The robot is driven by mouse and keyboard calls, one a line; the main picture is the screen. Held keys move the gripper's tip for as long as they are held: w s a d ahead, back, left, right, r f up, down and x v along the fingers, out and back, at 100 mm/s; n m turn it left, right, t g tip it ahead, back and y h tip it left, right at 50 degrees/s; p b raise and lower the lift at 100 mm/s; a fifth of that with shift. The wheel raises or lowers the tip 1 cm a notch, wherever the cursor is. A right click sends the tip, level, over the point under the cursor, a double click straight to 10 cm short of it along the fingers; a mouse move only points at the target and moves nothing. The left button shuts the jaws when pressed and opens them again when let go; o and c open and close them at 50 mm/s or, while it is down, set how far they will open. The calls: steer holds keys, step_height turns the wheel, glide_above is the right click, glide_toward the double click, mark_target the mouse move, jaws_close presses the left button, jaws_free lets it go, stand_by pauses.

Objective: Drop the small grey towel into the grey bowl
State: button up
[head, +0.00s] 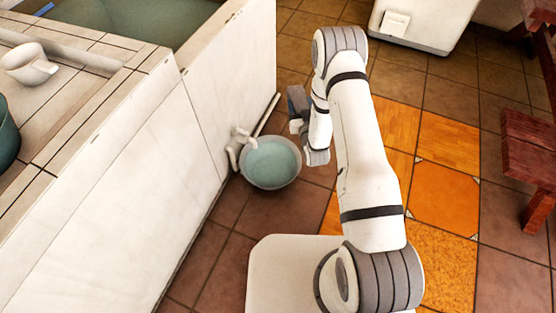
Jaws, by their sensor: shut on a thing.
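The grey bowl (271,162) stands on the tiled floor beside the white basin wall, under a small tap. It is round, with a grey rim and a pale blue-green inside; I see no towel in it. My gripper (298,106) is a dark grey shape at the end of my arm, above and slightly right of the bowl in the picture. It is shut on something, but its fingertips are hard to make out. The small grey towel cannot be clearly told apart from the dark gripper, and I see it nowhere else.
The tap (241,137) sticks out from the wall at the bowl's upper left. The tiled basin ledge (110,85) rises at left, carrying a white cup (28,66) and a teal vessel (5,135). A red wooden stool (530,150) stands at right.

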steer(key=a+f+n+y+b, duration=0.1)
steer(key=a+f+b, duration=0.3)
steer(key=f+b, duration=0.5)
steer(key=a+f+n+g+y+b, duration=0.1)
steer(key=a+f+b, duration=0.3)
steer(key=f+b, duration=0.6)
step_height(320, 180, down, 14)
steer(key=shift+s+a+f+n+y+b, duration=0.1)
steer(key=shift+s+a+n+y+b, duration=0.3)
steer(key=shift+y, duration=0.5)
steer(key=o, duration=1.1)
steer(key=shift+s+d, duration=0.1)
steer(key=shift+s, duration=0.05)
steer(key=p+v, duration=0.3)
steer(key=v, duration=0.4)
steer(key=shift+s+d, duration=0.2)
steer(key=shift+s, duration=0.05)
